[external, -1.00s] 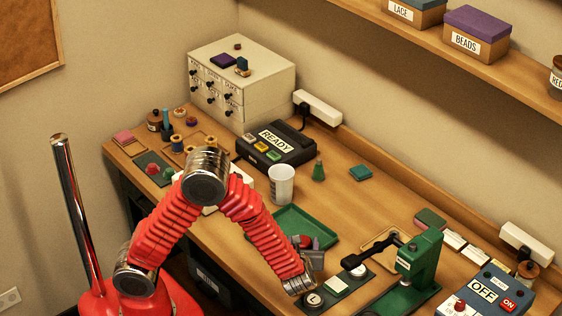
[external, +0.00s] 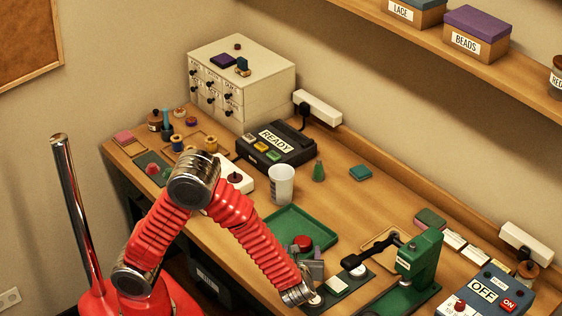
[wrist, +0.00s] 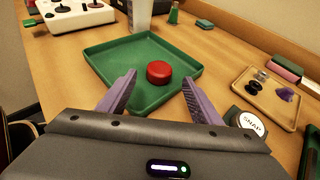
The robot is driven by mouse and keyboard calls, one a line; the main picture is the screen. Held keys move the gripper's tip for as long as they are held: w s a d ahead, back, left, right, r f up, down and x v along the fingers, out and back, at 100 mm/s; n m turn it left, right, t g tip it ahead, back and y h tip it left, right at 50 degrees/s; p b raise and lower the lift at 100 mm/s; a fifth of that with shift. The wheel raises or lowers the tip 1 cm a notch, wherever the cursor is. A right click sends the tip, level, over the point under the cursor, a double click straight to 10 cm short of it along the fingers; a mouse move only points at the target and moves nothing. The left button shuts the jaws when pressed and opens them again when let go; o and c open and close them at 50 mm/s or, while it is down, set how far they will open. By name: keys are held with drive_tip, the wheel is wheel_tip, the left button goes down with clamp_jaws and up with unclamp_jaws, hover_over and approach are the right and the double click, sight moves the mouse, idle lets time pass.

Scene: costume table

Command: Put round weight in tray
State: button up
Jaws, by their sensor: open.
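A red round weight (external: 303,242) lies in the green tray (external: 279,222), towards its near right side. In the wrist view the weight (wrist: 158,72) rests on the floor of the tray (wrist: 107,57), inside the raised rim. My gripper (external: 314,262) is at the near right edge of the tray. In the wrist view its two purple-grey fingers (wrist: 158,82) are spread wide and empty. The weight shows ahead between the fingertips with clear gaps on both sides. In the external view my gripper hides the tray's near corner.
A white cup (external: 281,184) stands behind the tray. A green press (external: 418,258) stands to the right, with a round SNAP-labelled piece (wrist: 247,122) close to my right finger. A wooden tray of small parts (wrist: 276,95) lies to the right. Free tabletop lies behind the green tray.

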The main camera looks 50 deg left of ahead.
drive_tip(key=v, duration=0.5)
drive_tip(key=shift+d, duration=0.1)
idle(0.4)
drive_tip(key=s+a+r+n+g+h, duration=0.1)
drive_tip(key=s+a+r+n+g, duration=0.15)
drive_tip(key=a+n, duration=0.45)
drive_tip(key=s+a+r+n+g+h, duration=0.25)
drive_tip(key=a+n+g, duration=0.2)
drive_tip(key=a, duration=0.45)
drive_tip(key=s+a+r+n+t+h, duration=0.3)
drive_tip(key=s+a+r+n+h, duration=0.2)
drive_tip(key=n, duration=1)
drive_tip(key=shift+s+r+h, duration=0.45)
drive_tip(key=shift+s+r, duration=0.5)
drive_tip(key=shift+s, duration=0.3)
